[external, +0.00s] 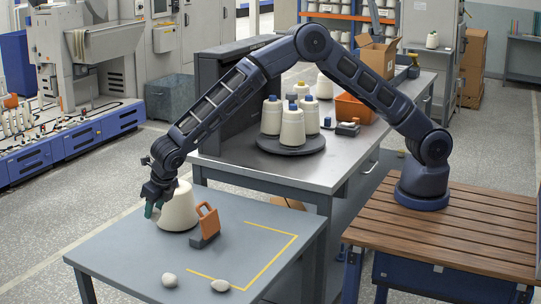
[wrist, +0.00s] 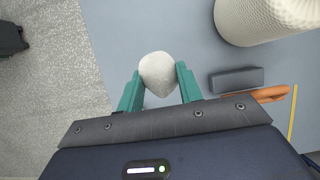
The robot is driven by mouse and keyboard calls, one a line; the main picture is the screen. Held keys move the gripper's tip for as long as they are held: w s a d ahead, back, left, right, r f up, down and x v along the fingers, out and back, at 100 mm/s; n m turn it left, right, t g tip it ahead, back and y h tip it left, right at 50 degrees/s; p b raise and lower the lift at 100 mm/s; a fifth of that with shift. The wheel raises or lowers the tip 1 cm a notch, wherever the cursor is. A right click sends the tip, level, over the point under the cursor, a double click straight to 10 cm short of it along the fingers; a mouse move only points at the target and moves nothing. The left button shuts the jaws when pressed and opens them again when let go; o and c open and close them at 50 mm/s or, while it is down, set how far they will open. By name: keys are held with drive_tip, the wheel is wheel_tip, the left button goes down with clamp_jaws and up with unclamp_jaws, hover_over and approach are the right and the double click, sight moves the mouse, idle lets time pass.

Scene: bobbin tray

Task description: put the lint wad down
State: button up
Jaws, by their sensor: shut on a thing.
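The pale, rounded lint wad (wrist: 158,72) is between the teal fingers of my gripper (wrist: 158,80) in the wrist view. My gripper is shut on it, with the wad bulging past the fingertips. In the external view my gripper (external: 152,209) points down over the far left part of the grey-blue table (external: 125,262), left of a large white yarn cone (external: 180,210). The wad is hard to make out there. Whether it touches the tabletop I cannot tell. Two similar pale wads (external: 170,280) (external: 220,285) lie near the table's front edge.
An orange-handled tool with a grey base (external: 207,226) stands right of the cone. A yellow line (external: 270,262) marks a corner at the table's right. The table's left edge is close to my gripper. The front left of the table is clear.

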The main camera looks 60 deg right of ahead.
wheel_tip(320, 180, down, 14)
idle(0.6)
drive_tip(key=shift+f, duration=0.1)
drive_tip(key=o, duration=0.9)
drive_tip(key=shift+o, duration=0.2)
